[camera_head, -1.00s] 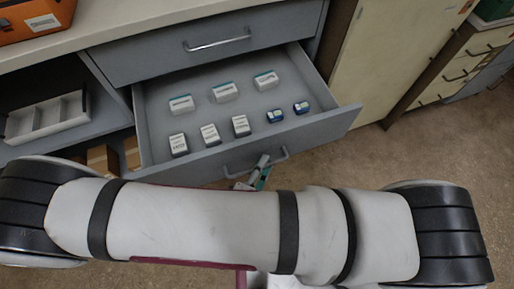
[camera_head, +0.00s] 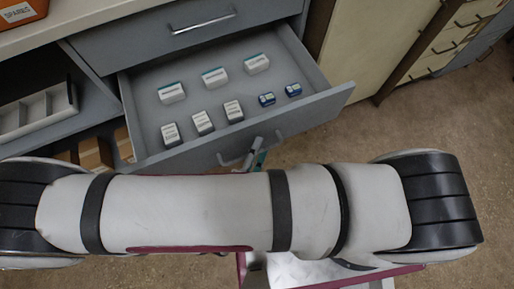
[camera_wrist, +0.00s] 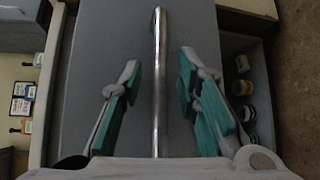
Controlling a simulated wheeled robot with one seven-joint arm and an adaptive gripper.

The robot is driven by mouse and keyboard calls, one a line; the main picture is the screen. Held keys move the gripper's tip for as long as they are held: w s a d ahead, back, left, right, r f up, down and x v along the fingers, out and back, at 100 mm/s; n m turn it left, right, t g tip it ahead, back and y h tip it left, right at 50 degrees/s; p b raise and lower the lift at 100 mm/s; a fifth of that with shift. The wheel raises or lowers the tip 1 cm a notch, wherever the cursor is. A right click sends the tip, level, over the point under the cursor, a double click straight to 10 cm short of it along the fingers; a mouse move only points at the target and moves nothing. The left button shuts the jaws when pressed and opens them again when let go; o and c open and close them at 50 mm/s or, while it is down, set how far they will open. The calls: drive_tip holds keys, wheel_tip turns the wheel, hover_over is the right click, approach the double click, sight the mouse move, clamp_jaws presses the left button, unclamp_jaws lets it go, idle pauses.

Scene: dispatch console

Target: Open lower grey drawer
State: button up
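The lower grey drawer (camera_head: 302,120) is pulled out, with several small white and blue boxes inside. Its bar handle (camera_head: 231,157) is on the front panel, partly behind my gripper (camera_head: 254,156). In the wrist view the handle (camera_wrist: 160,75) runs upright between the two teal-padded fingers of my gripper (camera_wrist: 160,90). Visible gaps lie between the bar and both fingers, so the gripper is open around the handle and not clamped. My arm hides the floor below the drawer in the head view.
The upper grey drawer (camera_head: 120,45) above is shut. An open shelf with a white divided tray (camera_head: 38,112) is at left. A cream cabinet (camera_head: 365,45) stands at right. Brown floor (camera_head: 400,120) is clear in front of it.

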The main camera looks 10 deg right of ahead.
drive_tip(key=v, duration=0.7)
drive_tip(key=shift+s, duration=0.15)
drive_tip(key=shift+a, duration=0.1)
drive_tip(key=shift+r, duration=0.1)
